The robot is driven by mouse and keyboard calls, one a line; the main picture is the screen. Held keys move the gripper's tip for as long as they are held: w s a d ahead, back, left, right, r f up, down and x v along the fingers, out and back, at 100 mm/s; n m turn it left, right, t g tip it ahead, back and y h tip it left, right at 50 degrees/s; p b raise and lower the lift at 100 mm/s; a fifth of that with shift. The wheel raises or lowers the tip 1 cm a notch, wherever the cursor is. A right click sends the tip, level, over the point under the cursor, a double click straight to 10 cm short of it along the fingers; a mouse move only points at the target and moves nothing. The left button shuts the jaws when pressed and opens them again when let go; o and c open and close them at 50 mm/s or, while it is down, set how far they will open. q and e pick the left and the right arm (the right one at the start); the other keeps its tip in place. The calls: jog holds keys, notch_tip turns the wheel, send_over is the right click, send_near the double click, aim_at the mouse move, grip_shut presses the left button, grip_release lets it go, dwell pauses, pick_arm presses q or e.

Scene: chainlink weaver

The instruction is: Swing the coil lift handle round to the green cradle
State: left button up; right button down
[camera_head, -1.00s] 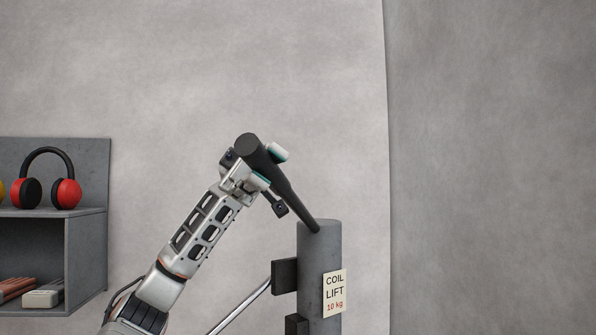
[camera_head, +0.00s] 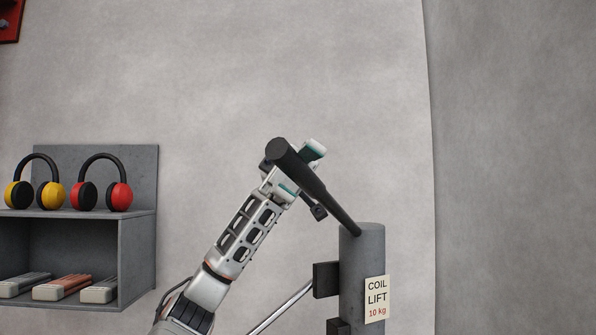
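The coil lift handle (camera_head: 312,183) is a thick black bar. It slopes from its round near end down to the top of the grey coil lift post (camera_head: 361,255), which bears a cream "COIL LIFT 10 kg" label (camera_head: 376,300). My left gripper (camera_head: 301,170) is at the handle's thick part from below left. Its teal-padded fingers stand apart on either side of the bar, with one pad clear of it at the upper right. The bar hides part of the gripper. The green cradle and my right gripper are not in view.
A grey shelf (camera_head: 140,212) on the left wall holds yellow (camera_head: 50,193) and red (camera_head: 119,195) ear defenders, with several small blocks below. Dark brackets (camera_head: 326,279) stick out from the post's left side. The space above the handle and right of the post is clear.

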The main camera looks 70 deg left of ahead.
pick_arm(q)
jog(key=v, duration=1.2)
dwell(0.8)
